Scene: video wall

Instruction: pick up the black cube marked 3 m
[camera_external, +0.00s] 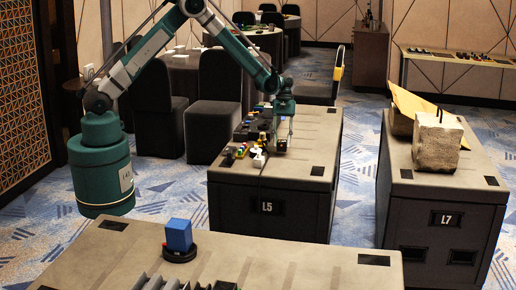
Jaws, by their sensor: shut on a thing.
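My gripper (283,137) is low over the right part of the table marked L5 (312,160), pointing down. It is shut on a small dark thing at its fingertips. The thing is too small here to read any mark, so I cannot tell whether it is the black cube marked 3 m. I also cannot tell whether it touches the tabletop. Several small coloured and dark pieces (242,150) lie to the left of my gripper on the same table. A white piece (258,160) lies just left of and below it.
In front, a nearer table (320,272) bears a blue block (179,235) on a round black base. To the right, the table marked L7 (455,188) bears a grey stone-like block (437,143) and a tan board (405,103). Dark chairs (214,105) stand behind.

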